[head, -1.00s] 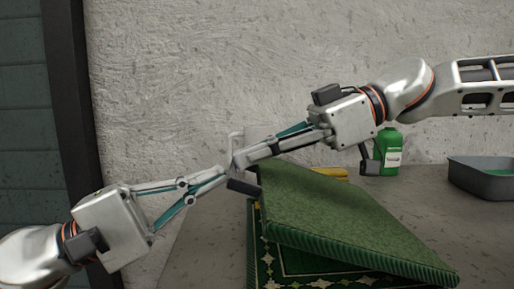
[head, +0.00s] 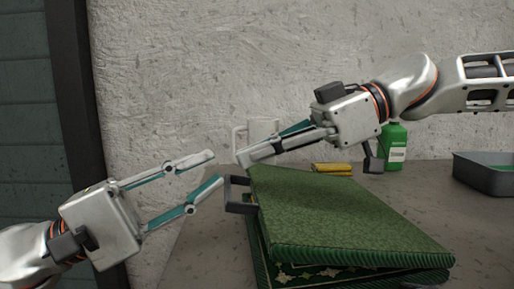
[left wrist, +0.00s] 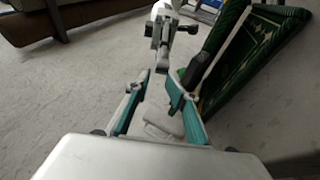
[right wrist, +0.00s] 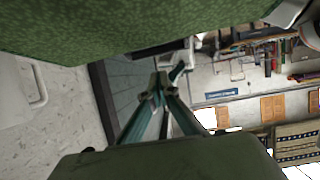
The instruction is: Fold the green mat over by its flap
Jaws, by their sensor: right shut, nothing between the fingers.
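The green mat's flap (head: 340,215) is folded over and lies sloping above its lower part. A strip of the patterned inner face (head: 330,276) shows in the narrow gap at the near edge. A dark bracket-shaped tab (head: 240,194) sticks out from the flap's left edge. My left gripper (head: 215,168) is open and empty, just left of the tab and apart from it. The patterned mat (left wrist: 262,38) also shows in the left wrist view. My right gripper (head: 243,158) is shut and empty at the flap's far left corner; I cannot tell whether it touches.
A green bottle (head: 394,150) and a yellow sponge-like block (head: 332,169) stand behind the mat. A grey tray (head: 487,175) is at the right. A rough wall (head: 230,60) rises behind.

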